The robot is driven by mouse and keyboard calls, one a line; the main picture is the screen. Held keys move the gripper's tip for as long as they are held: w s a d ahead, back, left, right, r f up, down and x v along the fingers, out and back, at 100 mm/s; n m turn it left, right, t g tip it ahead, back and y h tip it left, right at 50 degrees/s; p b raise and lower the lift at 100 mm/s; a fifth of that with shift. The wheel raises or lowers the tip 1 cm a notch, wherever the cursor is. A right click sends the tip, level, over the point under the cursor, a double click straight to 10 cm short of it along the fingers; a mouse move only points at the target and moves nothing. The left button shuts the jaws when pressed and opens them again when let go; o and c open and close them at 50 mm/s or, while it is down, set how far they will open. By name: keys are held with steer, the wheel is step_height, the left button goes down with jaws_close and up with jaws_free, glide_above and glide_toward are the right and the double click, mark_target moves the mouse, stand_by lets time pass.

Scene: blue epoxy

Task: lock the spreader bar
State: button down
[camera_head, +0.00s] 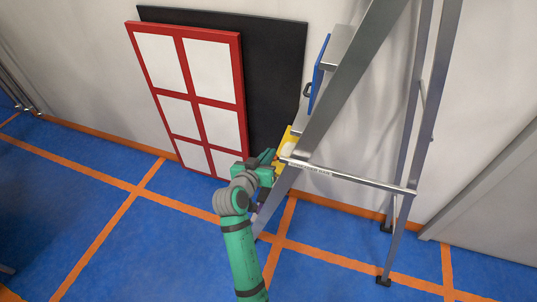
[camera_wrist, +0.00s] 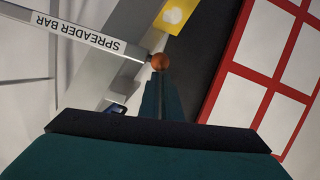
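The spreader bar (camera_head: 350,180) is a silver bar with a "SPREADER BAR" label, running nearly level between the front and rear legs of a stepladder. In the wrist view the bar (camera_wrist: 75,32) comes in from the upper left, and an orange-brown knob (camera_wrist: 161,61) shows by its right end. My gripper (camera_head: 274,158) is beside the front rail, at the bar's left end. In the wrist view its fingers (camera_wrist: 160,85) are together, with their tips at the knob. I cannot tell whether they touch it. The bar's joint is partly hidden in the head view.
The ladder's front rail (camera_head: 345,85) slopes close beside my gripper, with a yellow plate (camera_head: 284,148) on it. A red-framed panel (camera_head: 240,95) and a black board (camera_head: 275,60) lean on the wall behind. The blue floor (camera_head: 150,265) at the front left is clear.

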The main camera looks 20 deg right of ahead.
steer(key=s+a+r, duration=0.6)
steer(key=r, duration=0.1)
steer(key=shift+s+r, duration=0.15)
steer(key=shift+s, duration=0.15)
steer(key=shift+s, duration=0.1)
stand_by(0.5)
